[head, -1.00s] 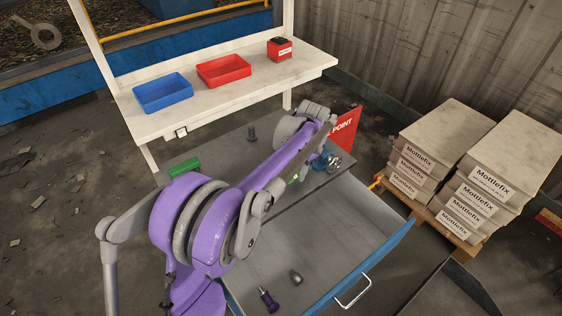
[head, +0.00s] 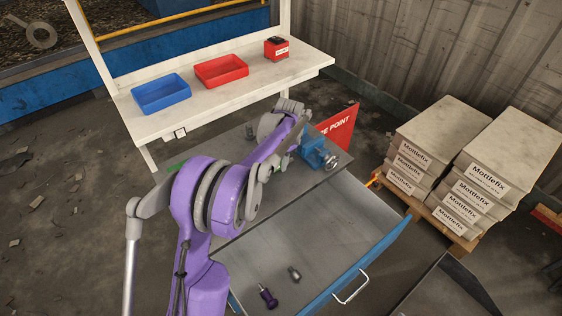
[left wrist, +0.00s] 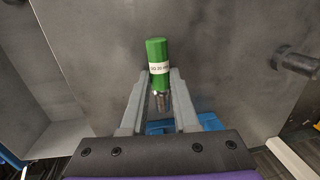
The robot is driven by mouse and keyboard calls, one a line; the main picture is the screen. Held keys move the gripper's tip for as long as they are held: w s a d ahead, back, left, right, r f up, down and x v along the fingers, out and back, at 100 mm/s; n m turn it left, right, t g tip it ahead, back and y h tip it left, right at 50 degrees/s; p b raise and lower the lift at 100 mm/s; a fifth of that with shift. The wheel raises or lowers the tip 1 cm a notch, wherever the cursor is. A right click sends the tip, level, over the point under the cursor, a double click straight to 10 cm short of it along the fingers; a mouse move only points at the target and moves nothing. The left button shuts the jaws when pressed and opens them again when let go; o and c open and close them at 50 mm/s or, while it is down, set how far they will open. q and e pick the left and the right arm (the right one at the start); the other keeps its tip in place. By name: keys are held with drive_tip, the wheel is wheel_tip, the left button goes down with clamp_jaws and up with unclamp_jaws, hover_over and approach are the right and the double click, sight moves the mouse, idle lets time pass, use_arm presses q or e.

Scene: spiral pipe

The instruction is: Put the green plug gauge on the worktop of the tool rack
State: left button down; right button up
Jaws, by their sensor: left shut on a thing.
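The green plug gauge (left wrist: 158,55) shows in the left wrist view, with a white label band and a metal end. In the head view my arm hides the gauge and the fingers. The pale worktop (head: 235,98) with upright posts stands at the back and carries a blue bin (head: 161,94), a red bin (head: 221,71) and a small red box (head: 277,49). My right gripper is not in view.
A grey bench top (head: 317,173) with a blue vise (head: 317,154) lies under my arm. Its open drawer (head: 325,240) juts forward, holding a purple-handled tool (head: 268,297) and a small grey part (head: 294,273). Stacked bags (head: 485,170) stand right. The pale worktop's front strip is clear.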

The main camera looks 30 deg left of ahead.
use_arm(q)
drive_tip(key=shift+f, duration=0.15)
drive_tip(key=c, duration=0.7)
unclamp_jaws()
wheel_tip(320, 180, up, 12)
drive_tip(key=d, duration=0.2)
drive_tip(key=s+d+r+n+t, duration=0.1)
drive_tip(key=s+d+r, duration=0.1)
drive_tip(key=s+d, duration=0.3)
drive_tip(key=s+d+f+n+t, duration=0.1)
drive_tip(key=s+d+f, duration=0.1)
drive_tip(key=s, duration=0.6)
drive_tip(key=s+d+f+n+t+h, duration=0.1)
drive_tip(key=s+d+f, duration=0.2)
drive_tip(key=s, duration=0.5)
drive_tip(key=s+d+f+n+t, duration=0.1)
drive_tip(key=s+d+f+t, duration=0.1)
drive_tip(key=s, duration=0.6)
drive_tip(key=shift+s+d+f+n+p, duration=0.15)
drive_tip(key=shift+d+f, duration=0.1)
drive_tip(key=shift+d, duration=0.3)
drive_tip(key=shift+w+d+f+n+p, duration=0.15)
drive_tip(key=shift+d+f, duration=0.1)
drive_tip(key=shift+d, duration=0.25)
